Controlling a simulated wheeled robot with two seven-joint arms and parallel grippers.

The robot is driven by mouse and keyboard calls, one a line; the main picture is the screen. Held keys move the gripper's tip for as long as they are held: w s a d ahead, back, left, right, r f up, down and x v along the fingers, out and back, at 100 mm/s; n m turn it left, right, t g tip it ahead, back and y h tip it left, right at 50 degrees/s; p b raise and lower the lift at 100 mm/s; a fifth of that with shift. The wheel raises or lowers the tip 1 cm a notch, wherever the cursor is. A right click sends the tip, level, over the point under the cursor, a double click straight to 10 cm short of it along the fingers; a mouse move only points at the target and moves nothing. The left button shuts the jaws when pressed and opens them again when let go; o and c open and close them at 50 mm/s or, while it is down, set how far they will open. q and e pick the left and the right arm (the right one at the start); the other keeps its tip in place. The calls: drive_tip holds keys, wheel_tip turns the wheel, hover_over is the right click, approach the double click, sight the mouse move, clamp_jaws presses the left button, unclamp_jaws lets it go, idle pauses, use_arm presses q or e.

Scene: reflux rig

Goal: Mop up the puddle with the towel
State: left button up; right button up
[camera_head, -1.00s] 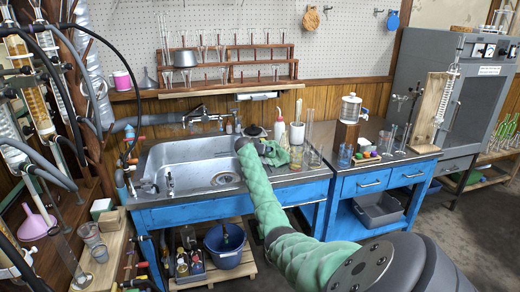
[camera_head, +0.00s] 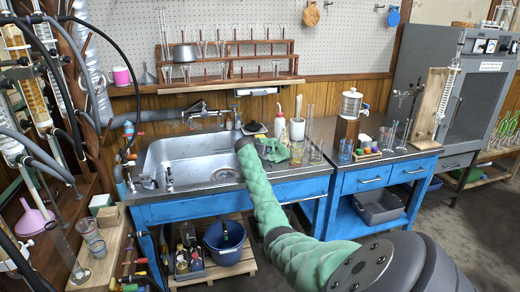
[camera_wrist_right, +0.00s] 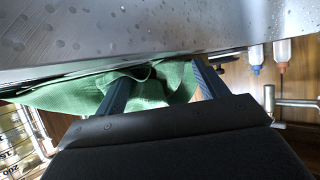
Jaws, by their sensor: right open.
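A crumpled green towel (camera_head: 273,151) lies on the metal counter to the right of the sink (camera_head: 190,160). It also shows in the right wrist view (camera_wrist_right: 65,94), behind and between the fingers of my right gripper (camera_wrist_right: 160,74). These fingers are spread apart, with towel cloth between them; they do not look closed on it. In the head view my green-sleeved right arm reaches from the lower right to the counter, hiding its own gripper. Water drops dot the metal surface (camera_wrist_right: 190,25) in the wrist view. I cannot make out a distinct puddle. My left gripper is out of view.
A white wash bottle (camera_head: 279,124), another bottle (camera_head: 297,129) and glass cylinders (camera_head: 309,122) stand close behind and beside the towel. A blue bucket (camera_head: 224,241) sits below the sink.

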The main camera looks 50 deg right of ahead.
clamp_jaws()
idle(0.4)
